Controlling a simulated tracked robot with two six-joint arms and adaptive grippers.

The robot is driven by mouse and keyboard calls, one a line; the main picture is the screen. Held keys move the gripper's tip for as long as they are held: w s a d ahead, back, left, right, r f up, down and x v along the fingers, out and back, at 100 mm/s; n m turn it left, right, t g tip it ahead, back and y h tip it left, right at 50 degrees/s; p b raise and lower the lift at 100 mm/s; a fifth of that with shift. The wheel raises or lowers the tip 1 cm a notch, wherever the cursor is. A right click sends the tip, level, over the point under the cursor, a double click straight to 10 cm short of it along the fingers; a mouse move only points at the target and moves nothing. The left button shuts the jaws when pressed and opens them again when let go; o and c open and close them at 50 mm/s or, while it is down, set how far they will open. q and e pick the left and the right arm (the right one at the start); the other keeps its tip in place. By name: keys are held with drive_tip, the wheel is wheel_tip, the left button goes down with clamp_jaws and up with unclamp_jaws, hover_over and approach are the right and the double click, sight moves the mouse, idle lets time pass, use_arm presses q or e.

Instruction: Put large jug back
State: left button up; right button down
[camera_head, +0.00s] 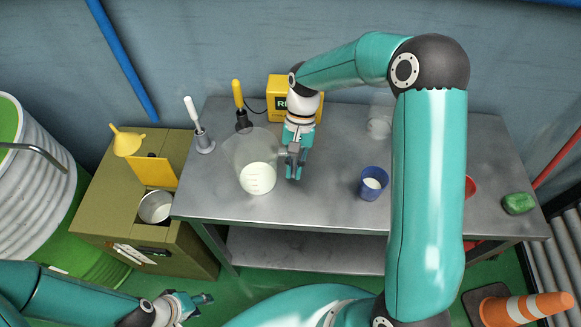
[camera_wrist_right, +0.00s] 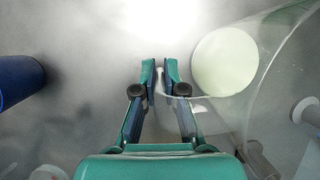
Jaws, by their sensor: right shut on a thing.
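The large jug (camera_head: 240,150) is clear, with a pale whitish fill low inside, and is over the left half of the grey metal table (camera_head: 320,205). My right gripper (camera_head: 294,176) is at the jug's right side, pointing down. In the right wrist view its fingers (camera_wrist_right: 160,75) are shut on the jug's thin clear handle (camera_wrist_right: 178,97), and the jug (camera_wrist_right: 262,75) extends to the right of them. I cannot tell whether the jug's base touches the table. My left gripper (camera_head: 198,299) is low at the left, away from the table; its finger gap is unclear.
A blue cup (camera_head: 372,187) with white contents stands right of the jug. A clear vessel (camera_head: 379,126) is behind it. White-handled (camera_head: 193,115) and yellow-handled (camera_head: 238,100) tools and a yellow box (camera_head: 283,85) stand at the back. A green lump (camera_head: 518,203) lies at the right end.

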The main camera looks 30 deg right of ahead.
drive_tip(key=shift+f, duration=0.15)
drive_tip(key=c, duration=1.2)
unclamp_jaws()
drive_tip(key=shift+c, duration=0.2)
drive_tip(key=v, duration=1.2)
drive_tip(key=shift+r+b, duration=0.25)
drive_tip(key=shift+b, duration=0.15)
drive_tip(key=shift+s, duration=0.1)
